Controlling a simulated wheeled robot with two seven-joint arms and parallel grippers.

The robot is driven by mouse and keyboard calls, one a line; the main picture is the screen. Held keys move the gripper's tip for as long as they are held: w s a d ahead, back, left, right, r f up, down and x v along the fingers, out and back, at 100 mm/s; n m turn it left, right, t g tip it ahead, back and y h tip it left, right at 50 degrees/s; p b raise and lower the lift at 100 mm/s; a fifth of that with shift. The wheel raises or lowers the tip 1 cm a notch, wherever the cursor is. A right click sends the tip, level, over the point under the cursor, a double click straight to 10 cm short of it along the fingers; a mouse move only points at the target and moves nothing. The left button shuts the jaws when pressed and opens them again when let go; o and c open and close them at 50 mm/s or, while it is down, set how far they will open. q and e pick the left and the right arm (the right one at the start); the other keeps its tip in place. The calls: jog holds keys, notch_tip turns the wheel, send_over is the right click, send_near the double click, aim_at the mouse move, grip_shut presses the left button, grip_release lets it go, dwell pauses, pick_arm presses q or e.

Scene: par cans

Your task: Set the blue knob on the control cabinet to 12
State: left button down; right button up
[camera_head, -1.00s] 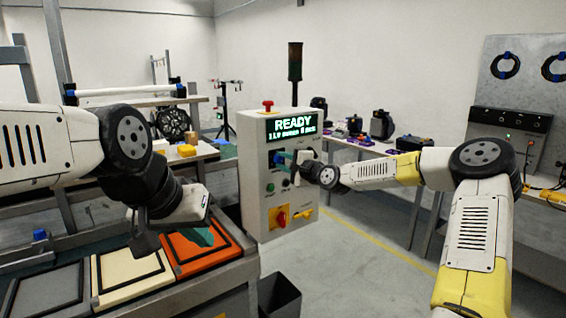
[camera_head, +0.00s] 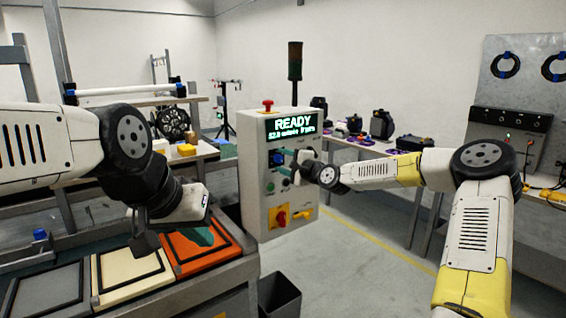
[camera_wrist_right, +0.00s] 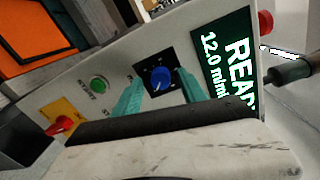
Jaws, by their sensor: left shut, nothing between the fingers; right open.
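The control cabinet (camera_head: 250,190) stands upright in the middle of the head view. Its dark display (camera_head: 293,126) shows READY, and in the right wrist view the display (camera_wrist_right: 225,60) reads 12.0 with a unit partly cut off. The blue knob (camera_wrist_right: 160,78) sits on a dark square plate in the right wrist view. My right gripper (camera_wrist_right: 158,95) is open, with its teal fingers on either side of the knob; contact cannot be told. My left gripper (camera_head: 200,236) is shut and empty above the orange tray.
The cabinet has a green button (camera_wrist_right: 98,84), a red switch on a yellow plate (camera_wrist_right: 62,122) and a red mushroom button (camera_head: 268,104) on top. Trays (camera_head: 125,285) lie at front left. A dark bin (camera_head: 280,296) stands before the cabinet. Floor at right is clear.

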jog(key=v, duration=0.7)
jog(key=shift+s+d, duration=0.25)
jog(key=shift+s, duration=0.1)
jog(key=s+a+f+n+g+h, duration=0.4)
jog(key=s+f+n+g, duration=0.2)
jog(key=s+f+n, duration=0.3)
jog(key=s+d+r+n+h, duration=0.1)
jog(key=s+d+r, duration=0.2)
jog(key=s, duration=0.7)
jog(key=s+d+r+n+g+h, duration=0.1)
jog(key=s+d+r, duration=0.3)
jog(key=s, duration=0.7)
jog(key=s+d+r+n+h, duration=0.2)
jog(key=s+d+r, duration=0.2)
jog(key=s, duration=0.6)
jog(key=d, duration=0.2)
jog(key=shift+s+d+n+g, duration=0.3)
jog(key=shift+s+n+g, duration=0.1)
